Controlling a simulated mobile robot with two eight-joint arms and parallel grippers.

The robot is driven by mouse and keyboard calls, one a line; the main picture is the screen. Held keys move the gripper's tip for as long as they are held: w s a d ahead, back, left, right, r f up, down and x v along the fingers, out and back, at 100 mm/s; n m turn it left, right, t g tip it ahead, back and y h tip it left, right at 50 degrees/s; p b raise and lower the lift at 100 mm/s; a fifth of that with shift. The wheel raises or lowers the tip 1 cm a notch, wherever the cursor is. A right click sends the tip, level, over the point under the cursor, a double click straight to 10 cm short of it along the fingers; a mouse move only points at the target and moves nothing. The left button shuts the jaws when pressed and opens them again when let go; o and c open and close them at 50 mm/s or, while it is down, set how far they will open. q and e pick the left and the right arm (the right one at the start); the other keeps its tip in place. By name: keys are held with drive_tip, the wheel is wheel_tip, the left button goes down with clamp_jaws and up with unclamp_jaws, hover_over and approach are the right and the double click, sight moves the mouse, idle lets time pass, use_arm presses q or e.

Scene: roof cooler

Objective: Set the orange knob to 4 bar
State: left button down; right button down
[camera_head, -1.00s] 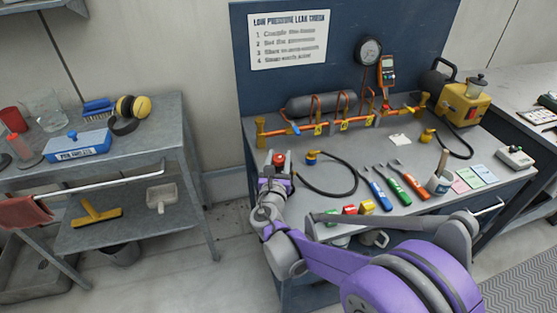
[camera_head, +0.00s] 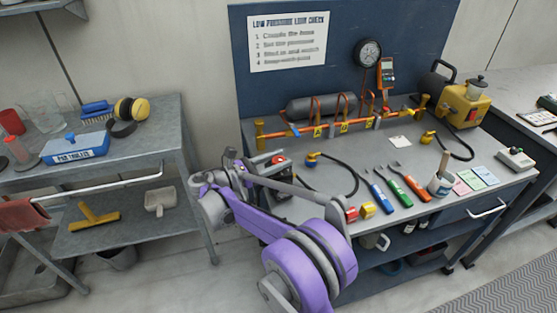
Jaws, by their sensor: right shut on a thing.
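The orange-red knob (camera_head: 278,159) shows at the front left of the bench, on top of a small dark device (camera_head: 284,184). My right gripper (camera_head: 264,164) comes at it from the left, nearly level, and is shut on it. The fingertips are small and partly hidden by my own arm. A round dark gauge (camera_head: 369,53) is on the blue back panel, above the orange pipework; its reading is too small to tell. My left gripper is not in view.
A hose with a brass end (camera_head: 312,158) lies right of the knob. A grey cart (camera_head: 165,140) with a blue box is left, across a floor gap.

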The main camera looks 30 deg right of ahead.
drive_tip(key=shift+m+g+y, duration=0.3)
drive_tip(key=shift+m+g, duration=1.3)
drive_tip(key=shift+g, duration=1.2)
drive_tip(key=shift+c, duration=1.8)
unclamp_jaws()
